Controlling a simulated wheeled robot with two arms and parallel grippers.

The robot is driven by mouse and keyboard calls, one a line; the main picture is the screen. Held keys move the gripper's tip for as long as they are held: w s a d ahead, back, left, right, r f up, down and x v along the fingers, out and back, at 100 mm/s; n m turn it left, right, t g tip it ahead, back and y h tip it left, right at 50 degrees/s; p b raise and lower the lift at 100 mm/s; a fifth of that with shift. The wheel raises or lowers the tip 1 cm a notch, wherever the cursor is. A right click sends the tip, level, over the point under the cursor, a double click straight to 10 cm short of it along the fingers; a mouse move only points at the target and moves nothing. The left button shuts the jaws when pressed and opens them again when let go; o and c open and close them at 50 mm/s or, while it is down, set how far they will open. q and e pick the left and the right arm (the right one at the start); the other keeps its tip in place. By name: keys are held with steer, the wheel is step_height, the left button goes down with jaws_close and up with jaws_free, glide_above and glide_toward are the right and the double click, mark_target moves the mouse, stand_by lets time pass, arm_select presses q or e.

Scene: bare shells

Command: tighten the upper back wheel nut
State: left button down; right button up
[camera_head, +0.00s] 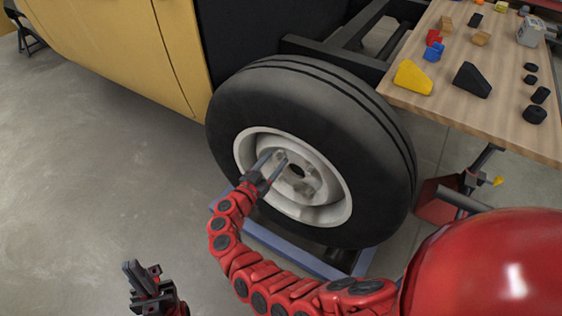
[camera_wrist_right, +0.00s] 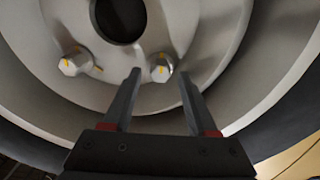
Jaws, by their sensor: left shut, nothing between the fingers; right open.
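The wheel (camera_head: 333,140) is a black tire with a pale rim, mounted on the vehicle. Two silver hex nuts with yellow marks show in the right wrist view: one (camera_wrist_right: 160,68) near the middle, one (camera_wrist_right: 75,63) to its left. I cannot tell from the views which is the upper back nut. My right gripper (camera_head: 275,160) is at the hub, open, also seen in the right wrist view (camera_wrist_right: 158,75). Its fingertips stand either side of the middle nut; contact is unclear. My left gripper (camera_head: 130,270) is shut and empty, low at the left, away from the wheel.
A wooden table (camera_head: 405,50) at the upper right holds a yellow wedge (camera_head: 412,77), a black wedge (camera_head: 472,80) and several small parts. A blue frame (camera_head: 285,247) lies under the wheel. The yellow vehicle body (camera_head: 120,45) is behind.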

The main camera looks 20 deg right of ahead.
steer(key=shift+w+d, duration=0.15)
steer(key=shift+d, duration=0.05)
jaws_close()
